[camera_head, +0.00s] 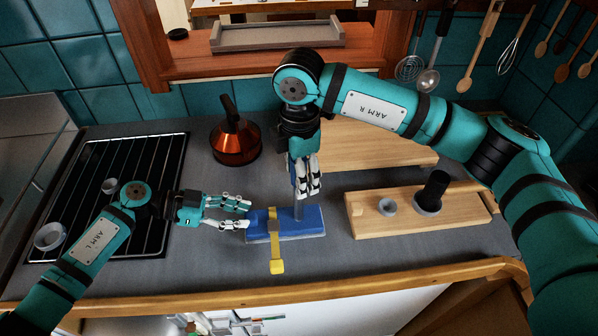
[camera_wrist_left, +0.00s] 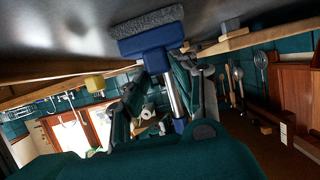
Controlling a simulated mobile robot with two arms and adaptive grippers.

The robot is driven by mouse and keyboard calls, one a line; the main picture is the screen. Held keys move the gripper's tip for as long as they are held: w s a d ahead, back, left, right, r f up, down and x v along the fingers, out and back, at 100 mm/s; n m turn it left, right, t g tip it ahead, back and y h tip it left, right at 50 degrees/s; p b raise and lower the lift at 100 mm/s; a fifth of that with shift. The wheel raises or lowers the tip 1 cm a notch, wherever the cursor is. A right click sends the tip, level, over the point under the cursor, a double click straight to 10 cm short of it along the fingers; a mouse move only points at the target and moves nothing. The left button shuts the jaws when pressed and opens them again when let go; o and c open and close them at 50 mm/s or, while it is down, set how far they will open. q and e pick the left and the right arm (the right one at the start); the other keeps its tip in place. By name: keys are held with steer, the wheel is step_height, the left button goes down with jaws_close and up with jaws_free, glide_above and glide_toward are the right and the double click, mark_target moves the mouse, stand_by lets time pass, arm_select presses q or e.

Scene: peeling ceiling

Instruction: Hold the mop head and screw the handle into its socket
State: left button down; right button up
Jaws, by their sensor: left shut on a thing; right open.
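The blue mop head (camera_head: 312,222) lies flat on the grey counter, with a yellow strap (camera_head: 276,252) across it. My left gripper (camera_head: 247,214) is shut on its left end. The left wrist view shows the mop head's blue body (camera_wrist_left: 150,42) with its grey pad (camera_wrist_left: 148,20). The metal handle (camera_head: 298,210) stands upright at the mop head; it also shows in the left wrist view (camera_wrist_left: 173,95). My right gripper (camera_head: 308,190) is open, pointing down around or just in front of the handle. The fingers hide the handle's upper part, and I cannot tell how deep it sits in its socket.
A copper kettle (camera_head: 235,140) stands behind at the left. A wooden block (camera_head: 455,218) with a grey ring and a black knob is at the right, a wooden board (camera_head: 370,145) behind. A drying rack (camera_head: 110,185) is at the left. The counter's wooden front edge (camera_head: 400,275) is close.

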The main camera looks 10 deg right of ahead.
steer(key=n, duration=0.6)
steer(key=shift+n, duration=0.4)
steer(key=shift+n, duration=0.5)
steer(key=n, duration=0.4)
steer(key=shift+n, duration=0.5)
